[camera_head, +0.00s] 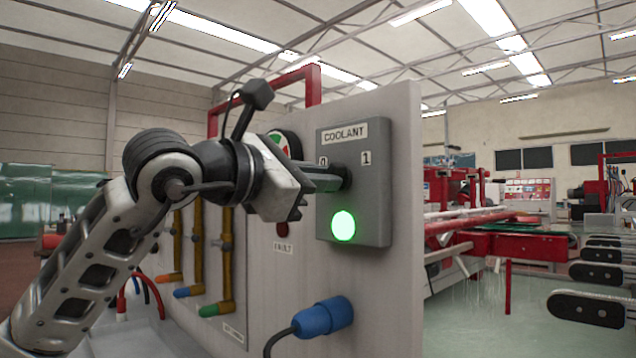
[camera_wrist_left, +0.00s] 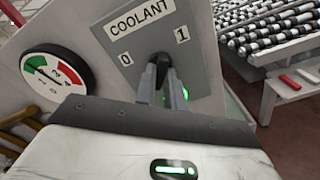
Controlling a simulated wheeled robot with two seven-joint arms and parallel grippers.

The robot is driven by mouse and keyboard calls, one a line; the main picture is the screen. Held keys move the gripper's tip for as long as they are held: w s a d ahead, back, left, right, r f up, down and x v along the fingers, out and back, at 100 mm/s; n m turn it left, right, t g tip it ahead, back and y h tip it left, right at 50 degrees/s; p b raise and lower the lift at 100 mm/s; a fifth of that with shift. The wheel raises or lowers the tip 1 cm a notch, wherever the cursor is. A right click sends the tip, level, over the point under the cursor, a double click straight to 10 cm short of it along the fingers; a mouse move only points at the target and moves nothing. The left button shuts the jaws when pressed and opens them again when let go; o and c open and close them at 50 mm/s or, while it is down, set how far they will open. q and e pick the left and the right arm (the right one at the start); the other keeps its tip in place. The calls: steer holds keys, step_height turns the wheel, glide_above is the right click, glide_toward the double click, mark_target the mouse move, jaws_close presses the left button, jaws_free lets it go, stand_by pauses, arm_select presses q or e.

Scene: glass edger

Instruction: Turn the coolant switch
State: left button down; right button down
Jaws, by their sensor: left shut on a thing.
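The coolant switch is a dark knob (camera_head: 346,176) on a grey box (camera_head: 375,215) labelled COOLANT, between the marks 0 and 1. The box is fixed to a pale upright panel. My left gripper (camera_head: 336,178) reaches in from the left and is shut on the knob. In the left wrist view the black knob (camera_wrist_left: 161,60) sits between the two fingers (camera_wrist_left: 165,84). The fingers hide part of the knob, and I cannot tell exactly which mark it points to. A round green lamp (camera_head: 343,226) is lit below it. My right gripper is not in view.
A pressure gauge (camera_wrist_left: 55,80) sits left of the box, close to my left wrist. A blue plug (camera_head: 324,317) with a cable sticks out below. Coloured valve handles (camera_head: 212,309) and pipes line the panel's left. Red machinery (camera_head: 515,245) and rollers stand to the right.

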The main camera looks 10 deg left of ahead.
arm_select(q)
steer(key=shift+m, duration=0.5)
steer(key=c, duration=1.5)
jaws_free()
steer(key=b+v, duration=0.3)
steer(key=v, duration=1.3)
